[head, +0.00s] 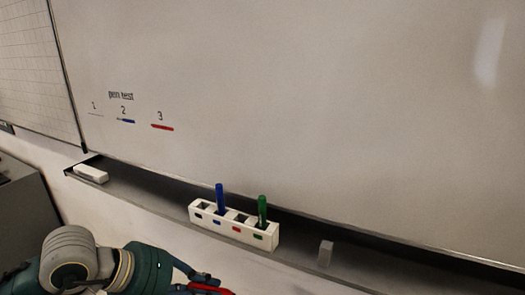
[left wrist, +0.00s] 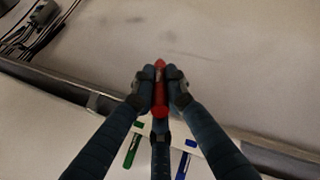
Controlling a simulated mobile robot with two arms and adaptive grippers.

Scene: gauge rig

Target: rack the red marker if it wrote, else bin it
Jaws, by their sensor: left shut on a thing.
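My left gripper (left wrist: 160,92) is shut on the red marker (left wrist: 160,108), seen between the fingers in the left wrist view. In the head view, the red marker (head: 224,292) and my gripper (head: 205,286) show at the bottom edge, partly cut off. The white rack (head: 205,219) on the ledge has black, blue, red and green labels. A blue marker (head: 219,197) and a green marker (head: 262,211) stand in it; the black and red slots are empty. On the whiteboard, under "pen test", a solid red stroke (head: 162,127) lies below 3. No bin is clearly seen.
A blue stroke (head: 125,121) lies below 2; any mark at 1 is very faint. A white eraser (head: 90,174) lies at the ledge's left end. A small grey block (head: 325,253) stands right of the rack. A dark grey box-like unit (head: 25,205) is at the left edge.

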